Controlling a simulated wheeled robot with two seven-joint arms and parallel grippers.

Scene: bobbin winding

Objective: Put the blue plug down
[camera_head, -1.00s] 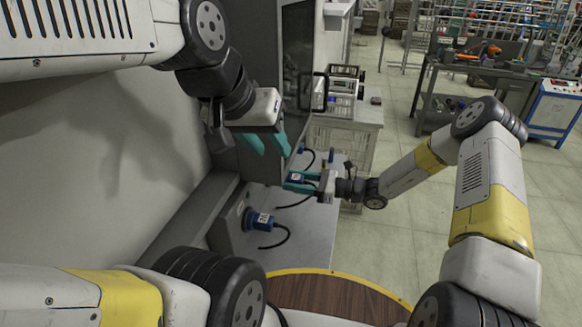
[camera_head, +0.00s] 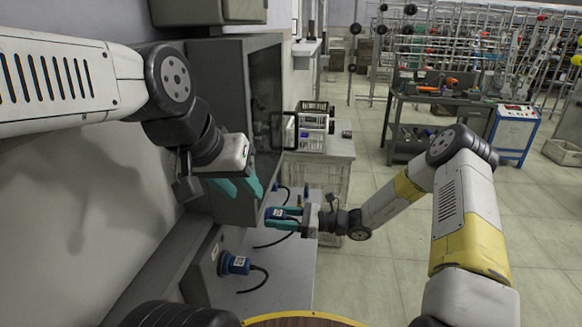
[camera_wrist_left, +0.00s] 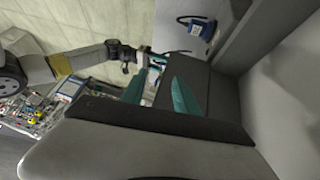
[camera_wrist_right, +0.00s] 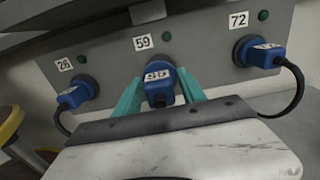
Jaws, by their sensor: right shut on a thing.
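The blue plug (camera_head: 277,213) is between the teal fingers of my right gripper (camera_head: 283,219), which is shut on it. In the right wrist view the held plug (camera_wrist_right: 158,86) carries a white label reading 59 and is in front of the panel under the 59 sign (camera_wrist_right: 142,42). I cannot tell whether it is seated in a socket. My left gripper (camera_head: 240,187) is open and empty, above and left of the right one. Its spread fingers also show in the left wrist view (camera_wrist_left: 160,92).
The grey panel (camera_wrist_right: 108,80) holds other blue plugs, at 26 (camera_wrist_right: 75,93) and at 72 (camera_wrist_right: 260,52), with black cables. A grey shelf (camera_head: 290,290) lies in front of it. A dark cabinet (camera_head: 232,120) stands behind my left gripper. Open floor lies to the right.

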